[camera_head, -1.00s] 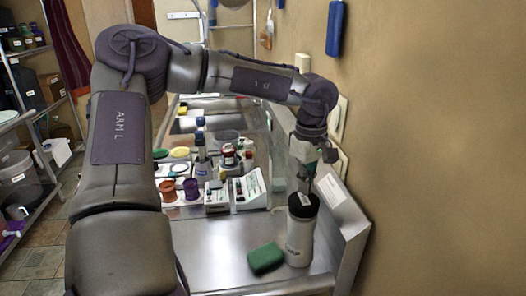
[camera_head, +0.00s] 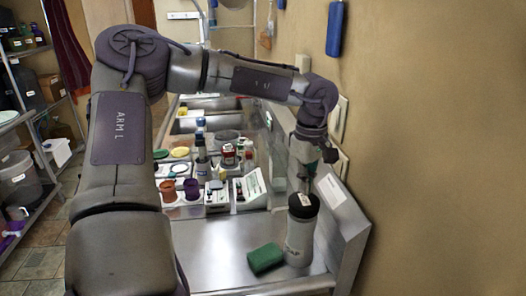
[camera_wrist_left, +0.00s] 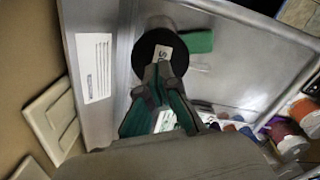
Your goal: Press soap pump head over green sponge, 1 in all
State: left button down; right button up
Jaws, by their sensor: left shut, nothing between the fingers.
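My left gripper (camera_head: 305,188) points down right over the black top, shut and empty. In the left wrist view the fingertips (camera_wrist_left: 160,72) overlap the black top (camera_wrist_left: 152,50) and its white label; whether they touch it I cannot tell. The sponge (camera_wrist_left: 199,41) shows beside the top there. My right gripper is not in view.
Behind the free counter (camera_head: 215,255) stand several jars, bottles and small boxes, with a purple cup (camera_head: 191,188) among them. The raised metal edge (camera_head: 345,225) and tan wall (camera_head: 440,150) are close on the right. Shelves stand at far left.

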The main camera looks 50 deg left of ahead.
aim_at(304, 199)
pick_arm(q)
jog(key=shift+f, duration=0.2)
jog(key=shift+s+f+b, duration=0.1)
jog(key=shift+f+b, duration=1.55)
jog(key=shift+r, duration=0.1)
jog(key=shift+r+p, duration=1.05)
jog(key=shift+r, duration=0.6)
jog(key=shift+r, duration=0.1)
